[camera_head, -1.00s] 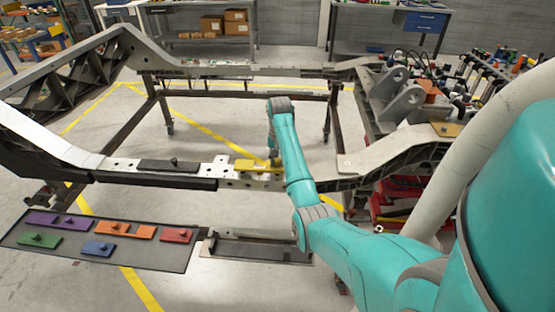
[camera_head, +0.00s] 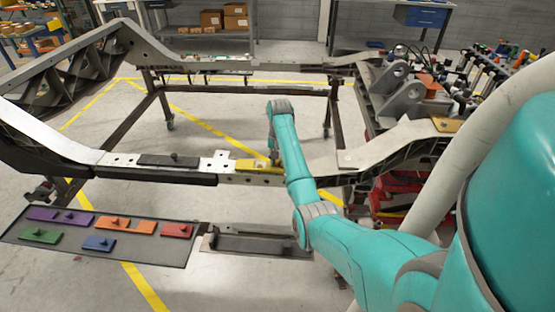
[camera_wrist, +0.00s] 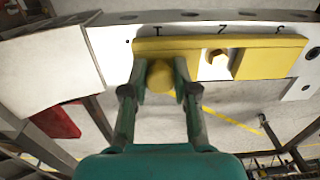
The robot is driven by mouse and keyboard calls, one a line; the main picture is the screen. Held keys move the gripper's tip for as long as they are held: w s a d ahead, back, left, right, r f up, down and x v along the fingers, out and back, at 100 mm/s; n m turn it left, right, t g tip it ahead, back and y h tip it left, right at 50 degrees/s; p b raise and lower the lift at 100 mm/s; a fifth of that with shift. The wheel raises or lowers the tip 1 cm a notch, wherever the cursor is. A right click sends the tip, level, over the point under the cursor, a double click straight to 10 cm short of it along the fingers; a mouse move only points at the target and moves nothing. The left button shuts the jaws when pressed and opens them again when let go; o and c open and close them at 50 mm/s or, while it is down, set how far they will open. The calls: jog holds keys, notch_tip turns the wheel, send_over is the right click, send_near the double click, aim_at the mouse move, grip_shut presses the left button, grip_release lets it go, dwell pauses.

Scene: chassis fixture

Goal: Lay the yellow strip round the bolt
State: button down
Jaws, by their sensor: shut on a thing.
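The yellow strip (camera_wrist: 268,62) lies along the pale rail (camera_wrist: 112,48) in the wrist view, and shows on the near rail in the head view (camera_head: 250,165). A hex-headed brass bolt (camera_wrist: 217,63) sits in the strip's notch, which opens toward the bottom of the picture. The strip has a block on either side of the bolt and a bar beyond it. My gripper (camera_wrist: 164,72) is shut on the strip's round yellow knob, left of the bolt. I cannot tell whether the strip rests flat on the rail.
A dark strip (camera_head: 170,160) lies on the same rail to the left. A grey tray (camera_head: 130,255) in front holds purple, green, orange, blue and red pieces. A dark empty-looking tray (camera_head: 255,246) stands beside it. Metal parts crowd the frame's right end.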

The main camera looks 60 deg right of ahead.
jog(key=shift+f, duration=0.15)
jog(key=c, duration=0.8)
grip_release()
jog(key=shift+a, duration=0.15)
